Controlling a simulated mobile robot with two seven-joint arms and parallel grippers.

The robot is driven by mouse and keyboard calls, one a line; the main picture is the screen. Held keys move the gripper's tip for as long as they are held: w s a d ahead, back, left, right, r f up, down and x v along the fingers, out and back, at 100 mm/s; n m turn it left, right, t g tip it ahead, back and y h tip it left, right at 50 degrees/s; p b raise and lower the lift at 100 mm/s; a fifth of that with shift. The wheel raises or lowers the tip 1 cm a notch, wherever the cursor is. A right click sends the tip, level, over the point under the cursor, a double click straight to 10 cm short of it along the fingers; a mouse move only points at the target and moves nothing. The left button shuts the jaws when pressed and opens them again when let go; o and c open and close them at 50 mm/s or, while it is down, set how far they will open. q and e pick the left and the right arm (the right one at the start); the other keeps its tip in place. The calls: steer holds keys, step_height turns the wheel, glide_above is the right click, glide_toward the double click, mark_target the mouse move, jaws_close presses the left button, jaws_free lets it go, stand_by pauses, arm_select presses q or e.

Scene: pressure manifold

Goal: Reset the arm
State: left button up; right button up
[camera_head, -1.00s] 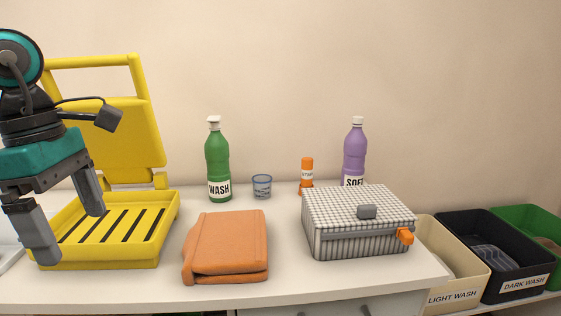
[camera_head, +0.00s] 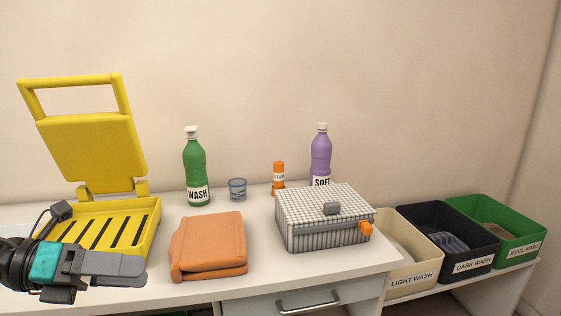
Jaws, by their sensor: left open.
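My left gripper (camera_head: 128,268) is at the lower left of the head view, in front of the yellow press (camera_head: 150,240). It is seen side-on, its fingers pointing right, open and holding nothing. It hides the near left part of the press's slotted base. The press's lid (camera_head: 92,150) stands raised, with its bar handle at the top. My right gripper is not in view.
On the white counter (camera_head: 260,265) are a folded orange cloth (camera_head: 208,245), a checked box (camera_head: 320,225) with an orange latch, a green WASH bottle (camera_head: 195,170), a small cup (camera_head: 237,189), an orange bottle (camera_head: 278,178) and a purple bottle (camera_head: 321,155). Labelled bins (camera_head: 410,286) stand at the right.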

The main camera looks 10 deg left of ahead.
arm_select(q)
step_height(320, 180, down, 11)
steer(key=w+a+n+t+y+p, duration=0.1)
steer(key=n+t+y+p, duration=0.55)
steer(key=n, duration=1.65)
steer(key=s+d+f+n+y, duration=0.2)
steer(key=s+d+f+n, duration=0.2)
steer(key=f+n, duration=0.3)
steer(key=s+d+f+n+g+y, duration=0.1)
steer(key=s+d+f+n+y, duration=0.2)
steer(key=s+d+f+n, duration=0.2)
step_height(320, 180, down, 3)
steer(key=shift+s+d+r+n, duration=0.1)
steer(key=shift+s+d+n, duration=0.2)
steer(key=shift+d+n, duration=0.45)
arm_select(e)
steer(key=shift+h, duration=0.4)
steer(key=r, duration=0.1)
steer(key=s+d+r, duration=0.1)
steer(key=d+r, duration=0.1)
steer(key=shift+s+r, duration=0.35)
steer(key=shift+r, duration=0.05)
arm_select(q)
steer(key=shift+a+y, duration=0.25)
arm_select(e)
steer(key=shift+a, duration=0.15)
